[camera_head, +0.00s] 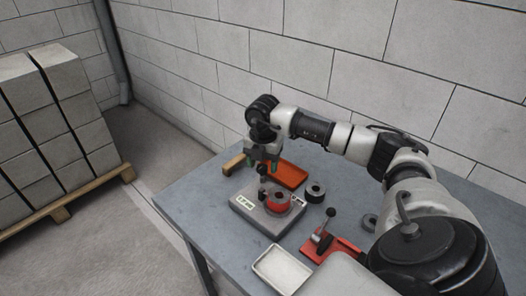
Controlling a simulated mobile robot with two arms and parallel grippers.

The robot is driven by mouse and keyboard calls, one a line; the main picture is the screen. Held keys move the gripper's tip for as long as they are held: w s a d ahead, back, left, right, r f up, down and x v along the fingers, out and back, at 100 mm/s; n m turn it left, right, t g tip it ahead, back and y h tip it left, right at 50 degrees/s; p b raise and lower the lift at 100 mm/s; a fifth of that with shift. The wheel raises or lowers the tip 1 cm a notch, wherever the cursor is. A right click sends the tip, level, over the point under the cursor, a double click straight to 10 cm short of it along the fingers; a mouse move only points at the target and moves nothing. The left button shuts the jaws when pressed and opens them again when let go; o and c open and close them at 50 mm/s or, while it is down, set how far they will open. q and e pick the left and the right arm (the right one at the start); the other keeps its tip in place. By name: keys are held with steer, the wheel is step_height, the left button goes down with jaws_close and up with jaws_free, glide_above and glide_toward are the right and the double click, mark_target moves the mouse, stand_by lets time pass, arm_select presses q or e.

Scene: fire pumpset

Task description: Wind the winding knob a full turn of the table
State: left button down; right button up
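A grey box-like device (252,221) with a small label stands on the table (192,205). My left gripper is not in view.
An orange tray (291,175) and a black ring (316,191) lie behind and right of the device. A red lever fixture (325,244) and a white tray (281,270) are in front. A block wall (240,60) bounds the back; stacked blocks (55,130) stand left.

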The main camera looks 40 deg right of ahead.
mark_target(263, 165)
step_height(263, 165, up, 11)
steer(key=shift+b, duration=0.3)
stand_by(0.4)
steer(key=shift+f, duration=0.15)
